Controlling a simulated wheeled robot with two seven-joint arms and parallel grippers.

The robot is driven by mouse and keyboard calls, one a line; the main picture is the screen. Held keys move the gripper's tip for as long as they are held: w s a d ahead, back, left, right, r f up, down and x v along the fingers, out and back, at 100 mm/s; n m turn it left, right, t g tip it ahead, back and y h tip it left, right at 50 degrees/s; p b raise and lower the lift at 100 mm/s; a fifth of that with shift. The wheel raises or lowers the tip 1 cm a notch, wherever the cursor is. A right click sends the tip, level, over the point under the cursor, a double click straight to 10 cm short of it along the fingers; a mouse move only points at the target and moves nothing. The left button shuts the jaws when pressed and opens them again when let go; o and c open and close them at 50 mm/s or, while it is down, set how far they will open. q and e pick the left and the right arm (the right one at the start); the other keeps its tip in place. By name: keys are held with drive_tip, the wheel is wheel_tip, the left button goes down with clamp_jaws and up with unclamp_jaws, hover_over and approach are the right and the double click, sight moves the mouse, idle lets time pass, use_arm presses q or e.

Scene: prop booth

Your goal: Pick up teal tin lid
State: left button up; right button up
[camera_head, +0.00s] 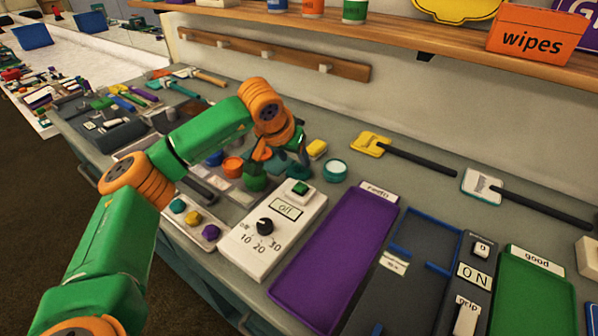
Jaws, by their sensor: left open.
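A small round teal tin (334,171) with a pale top stands on the grey worktop, just behind the purple tray. I cannot tell whether the pale top is a separate lid. My left gripper (281,163) is open, points down, and is to the left of the teal tin, apart from it. It is near several round tins, among them an orange one (233,166), a blue one (215,157) and a green one (255,182). The gripper partly hides this area. My right gripper is not in view.
In front are a white dial box (273,232) and the purple tray (335,255). A yellow scraper with a dark handle (371,143) lies behind right. A wooden shelf (400,37) overhangs the back.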

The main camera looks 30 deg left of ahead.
sight(298, 165)
use_arm(q)
drive_tip(key=x, duration=0.3)
drive_tip(key=shift+d, duration=0.1)
clamp_jaws()
